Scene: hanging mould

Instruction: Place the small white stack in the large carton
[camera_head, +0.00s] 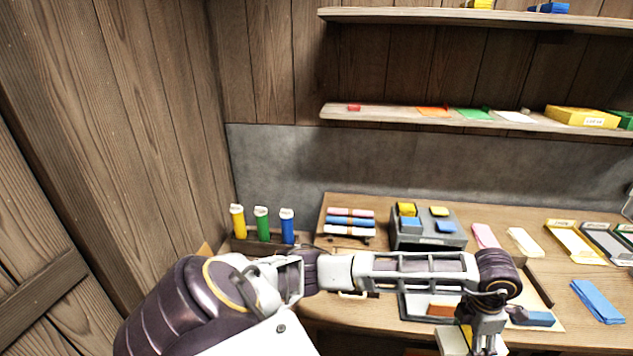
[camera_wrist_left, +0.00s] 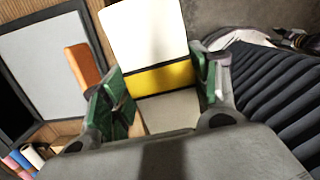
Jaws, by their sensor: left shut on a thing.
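My left gripper (camera_wrist_left: 165,80) is shut on a white block with a yellow band (camera_wrist_left: 146,32), which looks like the small white stack. The block spans the gap between the green-padded fingers in the left wrist view. In the head view the white block (camera_head: 452,341) shows at the bottom edge, beside my left gripper (camera_head: 486,346), whose fingertips are hidden or cut off. I cannot pick out the large carton for certain in either view. My right gripper is not in view.
A dark-framed tray (camera_head: 411,307) with a brown block (camera_head: 440,310) lies on the bench near my left wrist. A grey organiser (camera_head: 428,239) and rolls (camera_head: 350,222) stand behind. Yellow, green and blue tubes (camera_head: 262,224) are at left. A shelf holds a yellow box (camera_head: 582,117).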

